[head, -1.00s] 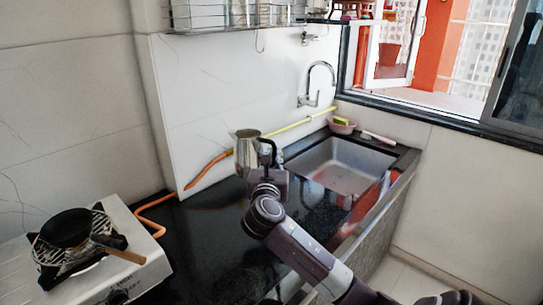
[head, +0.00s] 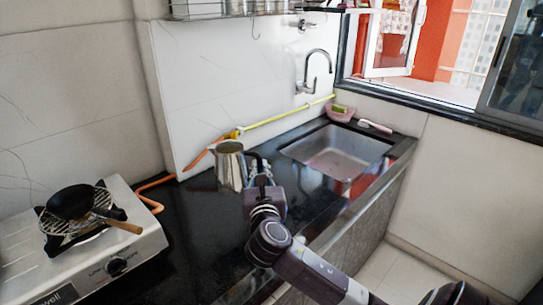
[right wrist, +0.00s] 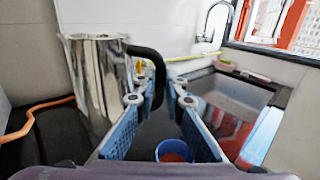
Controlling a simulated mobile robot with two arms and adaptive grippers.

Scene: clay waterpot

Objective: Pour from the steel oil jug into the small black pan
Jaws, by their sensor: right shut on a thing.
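The steel oil jug (head: 229,168) stands upright in the head view above the black counter; I cannot tell for sure whether its base clears it. My right gripper (head: 256,172) is at its right side, shut on its black handle. In the right wrist view the jug (right wrist: 96,85) is left of my right gripper (right wrist: 161,99), whose blue-padded fingers are around the lower handle (right wrist: 152,62). The small black pan (head: 70,202), with a wooden handle, rests on the stove at the left, well away from the jug. My left gripper is not in view.
The white stove (head: 143,248) stands at the left, with an orange hose (head: 152,204) behind it. The sink (head: 338,151) and tap (head: 318,68) are to the right. A blue cup (right wrist: 173,151) shows in the right wrist view. The counter (head: 195,225) between stove and jug looks clear.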

